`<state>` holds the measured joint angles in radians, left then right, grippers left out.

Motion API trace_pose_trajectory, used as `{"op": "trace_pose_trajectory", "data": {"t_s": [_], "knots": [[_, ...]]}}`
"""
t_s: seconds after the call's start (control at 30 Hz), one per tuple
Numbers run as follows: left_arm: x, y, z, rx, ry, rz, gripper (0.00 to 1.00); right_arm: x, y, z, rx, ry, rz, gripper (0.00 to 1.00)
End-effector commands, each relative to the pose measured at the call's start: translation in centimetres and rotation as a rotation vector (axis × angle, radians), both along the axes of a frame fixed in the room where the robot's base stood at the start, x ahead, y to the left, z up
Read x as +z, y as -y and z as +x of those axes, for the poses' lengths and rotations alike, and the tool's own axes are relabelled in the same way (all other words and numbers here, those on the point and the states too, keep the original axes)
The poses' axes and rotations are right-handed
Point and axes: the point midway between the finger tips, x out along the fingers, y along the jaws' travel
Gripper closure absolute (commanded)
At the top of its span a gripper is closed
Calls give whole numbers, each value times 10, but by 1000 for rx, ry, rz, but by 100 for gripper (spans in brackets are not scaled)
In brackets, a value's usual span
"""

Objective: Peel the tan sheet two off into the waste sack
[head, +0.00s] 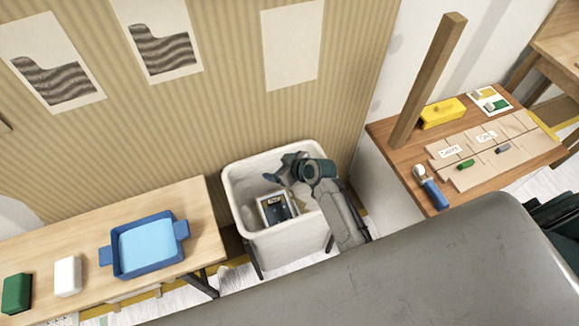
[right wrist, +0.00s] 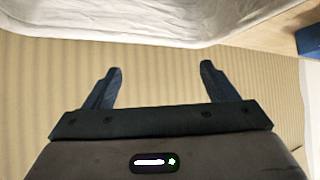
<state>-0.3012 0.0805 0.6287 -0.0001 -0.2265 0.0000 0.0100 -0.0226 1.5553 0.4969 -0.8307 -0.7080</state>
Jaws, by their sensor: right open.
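Three pale sheets are on the tan striped wall (head: 220,60). The left sheet (head: 52,62) and the middle sheet (head: 158,45) carry dark wavy bands; the right sheet (head: 292,45) is plain. I cannot tell which is sheet two. The white waste sack (head: 245,180) stands open below them in a frame. My right gripper (head: 287,170) is over its mouth. In the right wrist view the two fingers (right wrist: 160,80) are apart with nothing between them, and the sack's pale rim (right wrist: 120,25) shows beyond. My left gripper is not in view.
A small dark framed item (head: 277,208) shows inside the sack. The left bench (head: 200,205) bears a blue tray (head: 113,262), a white block (head: 67,276) and a green block (head: 16,293). The right table (head: 395,150) bears a wooden post (head: 428,80), labelled tan boards, a yellow box (head: 443,112) and a roller (head: 431,188).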

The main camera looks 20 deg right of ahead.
Motion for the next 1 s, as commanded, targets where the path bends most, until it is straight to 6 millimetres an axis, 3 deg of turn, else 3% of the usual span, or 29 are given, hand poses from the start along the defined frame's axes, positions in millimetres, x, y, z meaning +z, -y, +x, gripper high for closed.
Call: {"op": "trace_pose_trajectory", "data": {"t_s": [0.3, 0.5, 1.0], "knots": [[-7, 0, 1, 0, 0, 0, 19, 37, 23, -40, 0, 3, -4, 21], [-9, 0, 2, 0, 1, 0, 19, 54, 32, -57, 0, 2, -2, 21], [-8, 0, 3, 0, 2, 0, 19, 60, 34, -61, 0, 2, -1, 21]]}}
